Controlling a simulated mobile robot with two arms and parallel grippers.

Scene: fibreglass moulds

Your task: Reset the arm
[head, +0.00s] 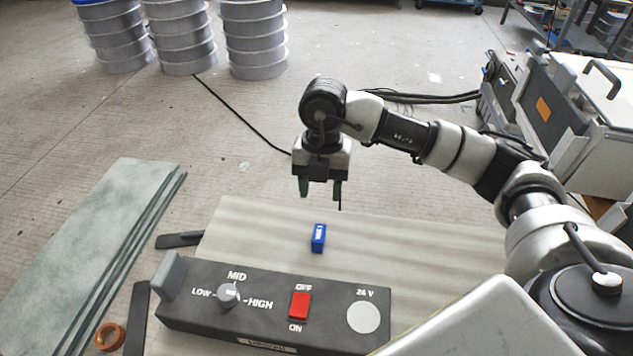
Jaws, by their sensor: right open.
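My right arm comes in from the right side of the head view. Its right gripper (321,187) points down with its two green-tipped fingers apart and nothing between them. It hangs above the far part of a pale wooden board (420,245). A small blue block (318,238) with a white label stands on the board, below the gripper in the picture and apart from it. My left gripper does not show.
A dark control box (270,305) with a knob (228,294) and a red switch (300,305) lies at the front. Greenish sheets (85,250) are stacked at left. An orange ring (109,337) lies near them. Grey drums (182,40) stand behind. Cases (570,100) stand at right.

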